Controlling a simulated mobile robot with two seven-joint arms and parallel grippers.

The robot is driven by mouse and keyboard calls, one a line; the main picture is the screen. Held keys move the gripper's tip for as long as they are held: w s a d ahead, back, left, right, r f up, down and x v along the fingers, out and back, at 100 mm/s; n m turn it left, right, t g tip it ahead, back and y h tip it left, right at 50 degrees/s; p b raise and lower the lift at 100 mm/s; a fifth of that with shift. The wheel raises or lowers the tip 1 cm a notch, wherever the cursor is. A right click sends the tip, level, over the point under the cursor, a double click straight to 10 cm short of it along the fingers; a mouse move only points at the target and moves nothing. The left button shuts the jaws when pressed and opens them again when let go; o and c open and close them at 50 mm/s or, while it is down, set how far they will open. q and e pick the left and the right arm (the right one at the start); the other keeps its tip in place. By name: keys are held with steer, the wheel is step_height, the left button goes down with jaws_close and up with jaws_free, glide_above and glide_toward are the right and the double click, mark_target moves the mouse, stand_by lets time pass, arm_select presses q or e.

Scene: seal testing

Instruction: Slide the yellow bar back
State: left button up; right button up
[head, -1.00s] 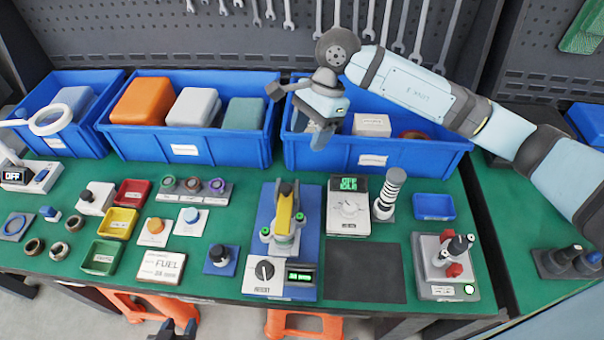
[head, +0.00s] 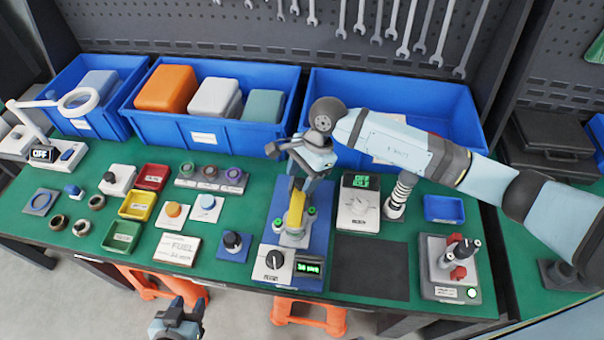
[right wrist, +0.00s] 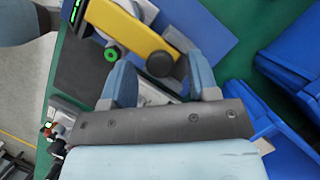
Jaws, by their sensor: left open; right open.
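The yellow bar (head: 296,210) sits on a grey fixture with green-ringed knobs, on a blue base plate (head: 318,240) at the middle of the bench. In the right wrist view the bar (right wrist: 128,27) runs diagonally and ends in a dark round knob (right wrist: 160,64). My right gripper (head: 307,180) is just above the bar's far end. In the right wrist view its two fingers (right wrist: 161,72) are apart, with the knob showing between and beyond them; contact cannot be told. My left gripper (head: 176,318) is open and empty, low in front of the bench.
Blue bins (head: 210,135) line the back below hanging wrenches. A dial unit with a lit display (head: 290,265) is at the fixture's front. A dark mat (head: 370,268) is bare.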

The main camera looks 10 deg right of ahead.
steer(key=shift+a+f, duration=0.1)
steer(key=shift+f, duration=0.15)
jaws_close()
steer(key=shift+w+f+b, duration=0.2)
steer(key=shift+w+b, duration=0.2)
steer(key=shift+b, duration=0.2)
steer(key=w+d+b, duration=0.3)
steer(key=w+b, duration=0.2)
steer(key=w, duration=0.1)
steer(key=shift+r, duration=0.3)
